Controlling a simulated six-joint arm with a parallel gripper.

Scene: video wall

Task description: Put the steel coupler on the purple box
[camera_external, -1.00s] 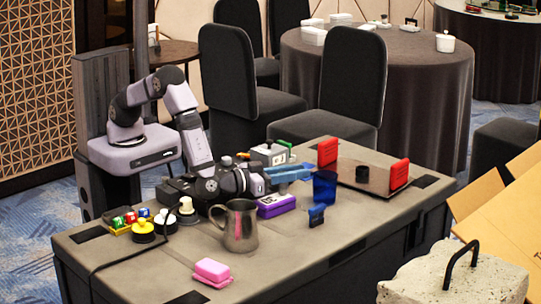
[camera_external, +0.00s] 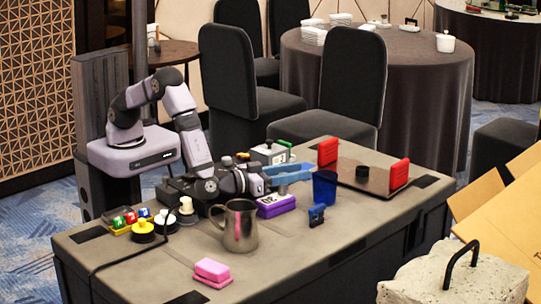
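The purple box (camera_external: 276,205) lies on the grey table, just below and in front of my gripper. My gripper (camera_external: 296,173) has blue fingers pointing right, above and behind the purple box and apart from its top. The fingers are small in this view, and I cannot tell whether they are open or shut or hold anything. I cannot pick out a steel coupler with certainty.
A blue cup (camera_external: 324,187) stands right of the purple box. A metal pitcher (camera_external: 239,226) stands at its front left. The front right tabletop is clear.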

